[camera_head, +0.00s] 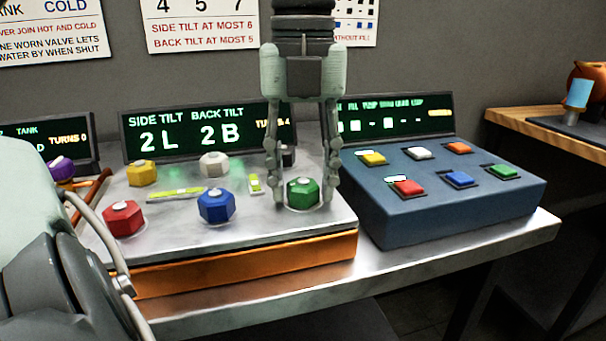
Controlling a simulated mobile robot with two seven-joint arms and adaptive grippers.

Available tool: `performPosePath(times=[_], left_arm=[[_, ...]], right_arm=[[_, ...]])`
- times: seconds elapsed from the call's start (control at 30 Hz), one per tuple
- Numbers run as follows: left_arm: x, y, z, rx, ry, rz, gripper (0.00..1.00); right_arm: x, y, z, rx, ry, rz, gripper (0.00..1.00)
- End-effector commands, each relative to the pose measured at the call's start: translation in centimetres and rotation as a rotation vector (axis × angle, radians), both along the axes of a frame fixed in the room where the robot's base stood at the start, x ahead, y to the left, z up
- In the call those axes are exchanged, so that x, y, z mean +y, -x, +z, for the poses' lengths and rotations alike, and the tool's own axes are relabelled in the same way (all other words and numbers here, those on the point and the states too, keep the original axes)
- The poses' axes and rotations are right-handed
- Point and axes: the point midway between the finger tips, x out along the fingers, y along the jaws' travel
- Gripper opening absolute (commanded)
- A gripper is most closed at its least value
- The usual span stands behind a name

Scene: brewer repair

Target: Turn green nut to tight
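The green nut (303,192) is a faceted knob with a pale top at the front right corner of the silver plate (262,222). My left gripper (303,198) points straight down over it. Its two fingers stand on the left and right sides of the nut, apart, with what looks like a narrow gap on each side. Whether a fingertip touches the nut is hard to tell. The display (205,130) behind the plate reads side tilt 2 L, back tilt 2 B, with turns 4 partly hidden by the gripper. My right gripper is not in view.
Blue (216,206), red (123,218), yellow (141,173) and white (214,164) nuts share the plate, with two level vials (177,193) (254,184). A dark nut behind is partly hidden. A blue button box (455,205) stands close on the right. My arm link fills the lower left.

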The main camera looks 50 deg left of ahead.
Motion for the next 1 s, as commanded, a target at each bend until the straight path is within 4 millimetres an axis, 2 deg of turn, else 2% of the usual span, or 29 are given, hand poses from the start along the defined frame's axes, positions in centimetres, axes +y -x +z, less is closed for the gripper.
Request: performPosePath(times=[0.03,0.2,0.27,0.67,1.0], left_arm=[[0.0,0.0,0.0,0.000,0.000,0.000,0.30],[0.0,0.0,0.0,0.000,0.000,0.000,0.09],[0.0,0.0,0.0,0.000,0.000,0.000,0.04],[0.0,0.0,0.0,-0.001,-0.001,-0.088,0.04],[0.1,0.0,0.0,-0.001,-0.001,-0.364,0.04]], right_arm=[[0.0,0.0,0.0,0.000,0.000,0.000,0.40],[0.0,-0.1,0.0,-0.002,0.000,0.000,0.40],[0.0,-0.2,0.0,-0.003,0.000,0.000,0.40],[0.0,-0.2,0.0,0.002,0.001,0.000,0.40],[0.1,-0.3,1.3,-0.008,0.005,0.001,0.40]])
